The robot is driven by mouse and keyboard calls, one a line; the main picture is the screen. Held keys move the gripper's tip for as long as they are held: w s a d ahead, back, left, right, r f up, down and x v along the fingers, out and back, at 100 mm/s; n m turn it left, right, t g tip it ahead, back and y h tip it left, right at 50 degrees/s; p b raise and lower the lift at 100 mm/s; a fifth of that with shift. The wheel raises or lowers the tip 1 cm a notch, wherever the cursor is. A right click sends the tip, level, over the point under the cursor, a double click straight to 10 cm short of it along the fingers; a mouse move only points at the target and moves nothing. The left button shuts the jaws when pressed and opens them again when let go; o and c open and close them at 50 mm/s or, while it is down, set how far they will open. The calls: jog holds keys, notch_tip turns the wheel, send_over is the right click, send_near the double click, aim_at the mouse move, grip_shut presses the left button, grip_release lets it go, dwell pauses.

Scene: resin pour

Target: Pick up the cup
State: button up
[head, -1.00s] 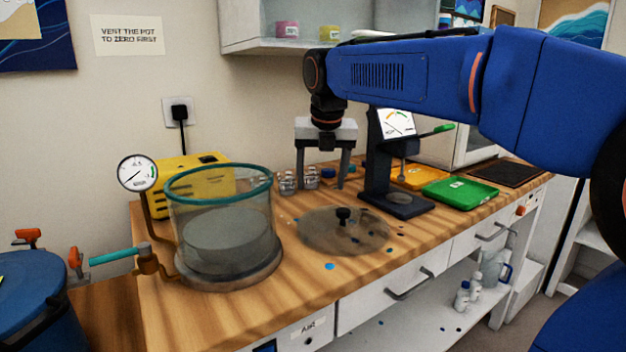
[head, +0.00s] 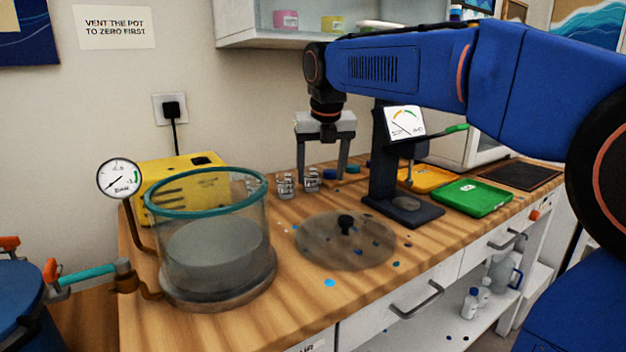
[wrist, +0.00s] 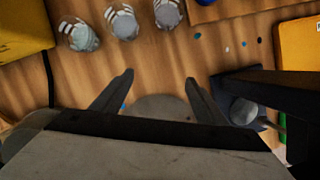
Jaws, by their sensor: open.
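Three small clear cups with pale markings stand in a row on the wooden bench. In the head view one cup (head: 286,186) and another cup (head: 312,180) stand beside my gripper (head: 322,172); the third is seen through the clear pot's wall. The wrist view shows the left cup (wrist: 78,35), the middle cup (wrist: 122,22) and the right cup (wrist: 167,13) at its top, beyond the fingertips. My gripper (wrist: 159,80) is open, empty and pointing down, with no cup between its fingers. Which cup the task means I cannot tell.
The clear pot (head: 215,285) with a teal rim and gauge (head: 120,178) stands left. A round clear lid (head: 330,245) lies in front of my gripper. A dark stand (head: 383,165) rises close on the right, near a green tray (head: 472,198). A yellow box (head: 185,180) is behind the pot.

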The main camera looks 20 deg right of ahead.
send_over(312, 179)
jog(key=w, duration=0.1)
jog(key=shift+d+x, duration=0.15)
jog(key=shift+x, duration=1.15)
jog(key=shift+d+x, duration=0.1)
jog(key=shift+x, duration=1.2)
jog(key=shift+w, duration=0.1)
jog(key=c, duration=1.1)
